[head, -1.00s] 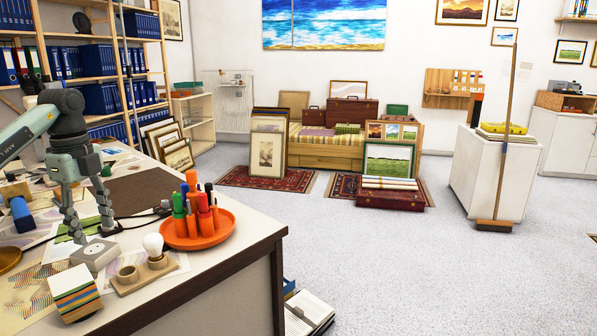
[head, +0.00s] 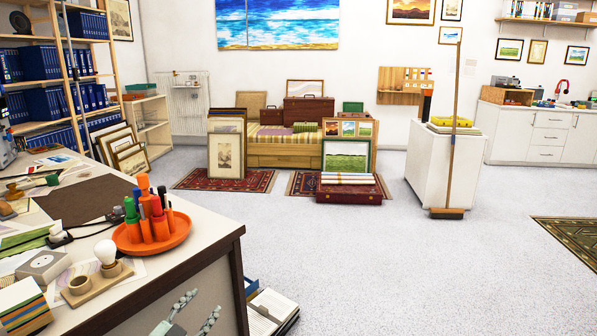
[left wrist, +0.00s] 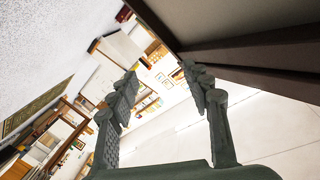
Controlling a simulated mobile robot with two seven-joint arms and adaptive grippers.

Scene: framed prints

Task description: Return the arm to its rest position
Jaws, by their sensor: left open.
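My left gripper (head: 199,307) shows at the bottom edge of the head view, in front of the desk's side panel and below the desk top. Its two fingers are spread apart with nothing between them. In the left wrist view the same open gripper (left wrist: 160,79) has empty air between its fingertips, with the room behind it tilted. The rest of the left arm is out of the head view. My right gripper is in neither view.
The desk (head: 205,262) fills the lower left, with its dark edge close to the gripper. On it stand an orange tray (head: 181,233) of markers, a white socket box (head: 43,265) and a bulb on a wooden base (head: 95,287). Books (head: 268,308) lie on the floor beside the desk. Open floor lies right.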

